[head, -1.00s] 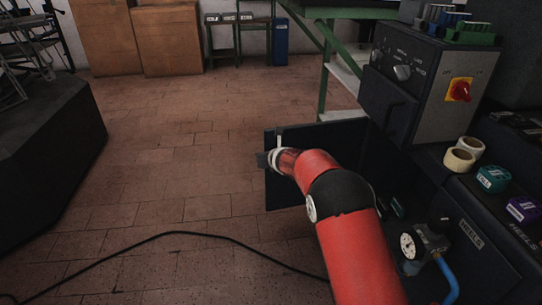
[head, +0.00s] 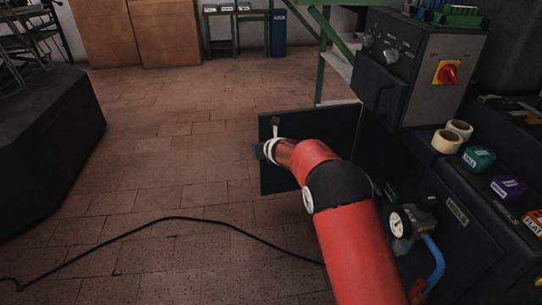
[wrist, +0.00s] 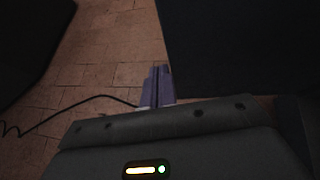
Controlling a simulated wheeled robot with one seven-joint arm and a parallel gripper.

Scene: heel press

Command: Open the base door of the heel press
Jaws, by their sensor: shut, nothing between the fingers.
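The base door (head: 280,182) of the heel press (head: 425,75) is a dark flat panel. In the head view it stands swung out to the left of the press body, well open. A small pale handle (head: 276,128) shows near its top. My gripper (head: 258,152) is at the upper left part of the door, mostly hidden behind my red arm. In the wrist view my gripper's fingers (wrist: 158,86) are together and empty. A large dark surface (wrist: 245,45) lies right of them, probably the door. I cannot tell whether they touch it.
A gauge with a blue hose (head: 405,222) stands at the press's lower front. Tape rolls (head: 452,136) lie on its ledge. A black cable (head: 170,219) crosses the tiled floor. A dark platform (head: 50,140) is at left.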

